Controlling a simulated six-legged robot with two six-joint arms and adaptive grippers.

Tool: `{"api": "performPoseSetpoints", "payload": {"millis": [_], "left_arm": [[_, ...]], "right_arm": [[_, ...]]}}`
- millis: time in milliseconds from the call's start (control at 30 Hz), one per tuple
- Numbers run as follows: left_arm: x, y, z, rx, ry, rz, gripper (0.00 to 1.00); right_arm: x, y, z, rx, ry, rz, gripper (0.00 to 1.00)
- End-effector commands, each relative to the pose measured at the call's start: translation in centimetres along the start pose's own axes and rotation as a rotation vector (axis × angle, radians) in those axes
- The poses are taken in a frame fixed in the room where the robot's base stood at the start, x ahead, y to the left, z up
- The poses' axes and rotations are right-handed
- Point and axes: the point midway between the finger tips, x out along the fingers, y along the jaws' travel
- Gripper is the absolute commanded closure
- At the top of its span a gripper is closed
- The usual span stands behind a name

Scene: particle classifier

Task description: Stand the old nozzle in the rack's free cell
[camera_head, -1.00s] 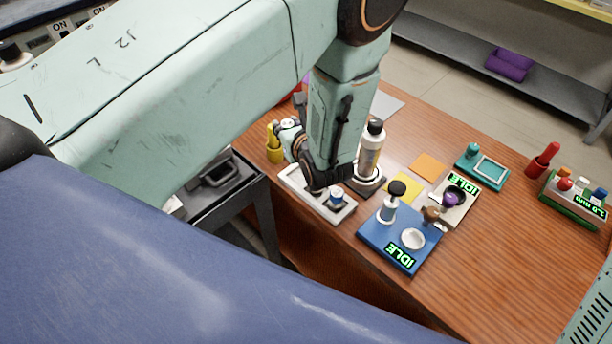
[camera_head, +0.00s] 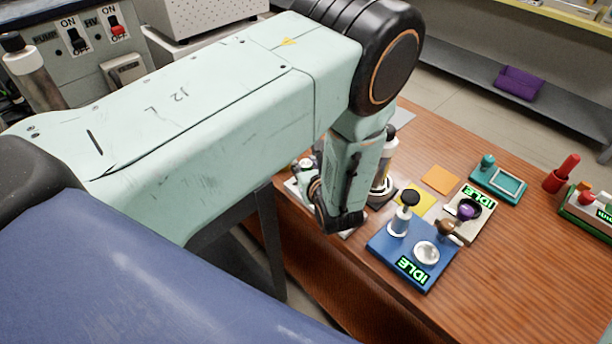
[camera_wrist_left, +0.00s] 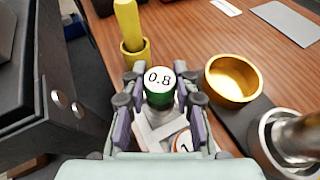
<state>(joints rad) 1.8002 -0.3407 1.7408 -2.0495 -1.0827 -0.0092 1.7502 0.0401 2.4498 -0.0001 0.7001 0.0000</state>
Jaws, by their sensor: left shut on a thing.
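My left gripper (camera_head: 340,222) points down over the near-left edge of the wooden table. In the left wrist view the gripper (camera_wrist_left: 159,92) is shut on a nozzle (camera_wrist_left: 159,80) with a green body and a white top marked 0.8. The white rack (camera_wrist_left: 148,128) lies below it, and a nozzle with an orange ring (camera_wrist_left: 181,143) stands in the rack. In the head view only bits of the rack (camera_head: 291,188) show around my arm, and the held nozzle is hidden. I cannot tell whether the held nozzle touches the rack. My right gripper is out of view.
A yellow holder (camera_wrist_left: 135,58), a gold bowl (camera_wrist_left: 233,78) and a metal bottle (camera_head: 388,160) crowd the rack. A blue device (camera_head: 385,247) and a beige device (camera_head: 485,222), both reading IDLE, stand to the right. The table's front right is clear.

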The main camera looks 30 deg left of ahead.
Motion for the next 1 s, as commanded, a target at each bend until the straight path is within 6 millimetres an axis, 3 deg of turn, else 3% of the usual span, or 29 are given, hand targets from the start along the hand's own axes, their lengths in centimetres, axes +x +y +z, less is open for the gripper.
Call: {"api": "performPoseSetpoints", "payload": {"millis": [133, 867, 900, 1000], "left_arm": [[0.8, 0.0, -2.1, 0.001, 0.001, 0.000, 1.00], [1.2, 0.0, -3.1, 0.003, 0.003, -0.001, 1.00], [1.2, 0.1, -3.2, 0.004, 0.005, 0.000, 0.71], [1.1, 0.1, -3.3, 0.006, 0.009, 0.000, 0.62]], "right_arm": [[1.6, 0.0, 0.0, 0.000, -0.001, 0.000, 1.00], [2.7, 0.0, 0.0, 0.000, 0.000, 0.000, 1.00], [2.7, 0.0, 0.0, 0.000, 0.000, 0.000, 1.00], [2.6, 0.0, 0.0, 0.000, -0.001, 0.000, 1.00]]}}
